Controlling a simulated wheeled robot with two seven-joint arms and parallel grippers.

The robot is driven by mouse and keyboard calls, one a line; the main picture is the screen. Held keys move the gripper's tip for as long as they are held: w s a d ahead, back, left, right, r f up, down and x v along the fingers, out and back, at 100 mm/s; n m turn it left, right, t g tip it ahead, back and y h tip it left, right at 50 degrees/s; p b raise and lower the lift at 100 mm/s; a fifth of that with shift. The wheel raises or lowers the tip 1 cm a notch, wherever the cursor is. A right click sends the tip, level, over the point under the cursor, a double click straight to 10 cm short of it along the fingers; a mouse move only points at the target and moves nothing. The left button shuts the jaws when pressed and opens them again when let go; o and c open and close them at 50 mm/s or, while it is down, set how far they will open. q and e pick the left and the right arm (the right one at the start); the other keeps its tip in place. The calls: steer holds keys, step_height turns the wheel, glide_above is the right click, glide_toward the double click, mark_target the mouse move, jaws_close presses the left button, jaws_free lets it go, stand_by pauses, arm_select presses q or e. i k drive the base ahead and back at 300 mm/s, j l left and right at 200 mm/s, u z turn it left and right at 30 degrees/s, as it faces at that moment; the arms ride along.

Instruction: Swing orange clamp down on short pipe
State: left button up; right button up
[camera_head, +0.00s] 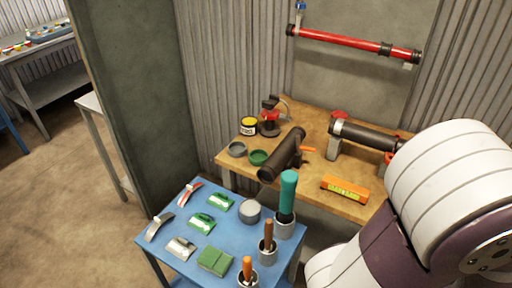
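A short dark pipe (280,160) lies at a slant on the wooden bench (234,164), its open end toward the front. An orange clamp handle (307,149) sticks out at the pipe's right side, roughly level. The rest of the clamp is mostly hidden behind the pipe, and I cannot tell how it meets the pipe. Neither gripper shows in the head view. My own white and purple arm fills the lower right and hides part of the bench.
Another dark pipe (368,138) rests on a stand (335,140) with red parts. An orange level (345,189), a yellow-black can (248,126) and a red-black tool (269,116) are on the bench. A blue table (170,255) with trowels and brush pots stands in front.

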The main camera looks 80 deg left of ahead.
mark_target(299, 147)
steer(key=u, duration=2.6)
